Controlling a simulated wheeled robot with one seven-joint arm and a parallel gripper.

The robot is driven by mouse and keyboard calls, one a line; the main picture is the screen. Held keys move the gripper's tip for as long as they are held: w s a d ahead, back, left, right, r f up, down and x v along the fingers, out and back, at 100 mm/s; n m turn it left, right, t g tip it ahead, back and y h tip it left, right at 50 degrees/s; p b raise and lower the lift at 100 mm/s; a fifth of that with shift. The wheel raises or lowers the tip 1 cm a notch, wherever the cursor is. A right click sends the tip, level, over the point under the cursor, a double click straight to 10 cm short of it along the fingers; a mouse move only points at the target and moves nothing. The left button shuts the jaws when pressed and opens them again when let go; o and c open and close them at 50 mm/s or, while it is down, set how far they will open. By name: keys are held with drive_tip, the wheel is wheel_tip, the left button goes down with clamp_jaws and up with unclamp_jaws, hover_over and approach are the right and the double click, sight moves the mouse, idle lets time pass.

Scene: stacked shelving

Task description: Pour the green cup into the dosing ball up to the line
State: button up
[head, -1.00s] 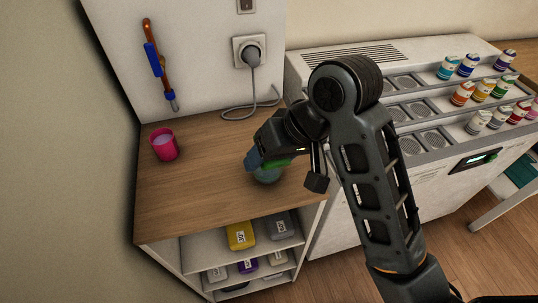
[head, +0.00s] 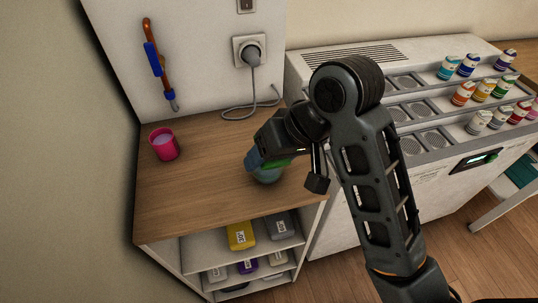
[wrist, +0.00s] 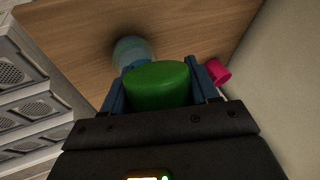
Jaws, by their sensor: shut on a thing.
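My gripper (wrist: 160,88) is shut on the green cup (wrist: 157,84), which sits between its blue fingers in the wrist view. In the head view the green cup (head: 279,163) shows only in part beneath my gripper (head: 254,161). The dosing ball (head: 268,176) is bluish and see-through and stands on the wooden top, just below the cup. It also shows in the wrist view (wrist: 130,50), partly hidden behind the cup. The cup looks tilted over the ball. The line on the ball and the level inside cannot be made out.
A pink cup (head: 164,144) with pale contents stands at the left of the wooden top (head: 205,190). Shelves below hold several packs, one of them yellow (head: 241,235). A white rack unit (head: 340,215) with several small jars stands at the right. A cable hangs from the wall socket.

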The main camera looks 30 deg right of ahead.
idle(0.4)
drive_tip(key=shift+f+t+b, duration=0.3)
drive_tip(key=shift+b, duration=0.5)
drive_tip(key=shift+r+t, duration=0.25)
drive_tip(key=shift+t, duration=0.05)
drive_tip(key=shift+f+t+h+b, duration=0.3)
drive_tip(key=shift+f+b, duration=0.05)
drive_tip(key=shift+b, duration=0.85)
drive_tip(key=shift+a+n+t+b, duration=0.1)
drive_tip(key=shift+n+t+b, duration=0.25)
drive_tip(key=shift+b, duration=0.3)
drive_tip(key=shift+t+b, duration=0.65)
drive_tip(key=shift+b, duration=0.35)
drive_tip(key=shift+w+r+t, duration=0.1)
drive_tip(key=shift+r+t, duration=0.2)
drive_tip(key=shift+r, duration=0.1)
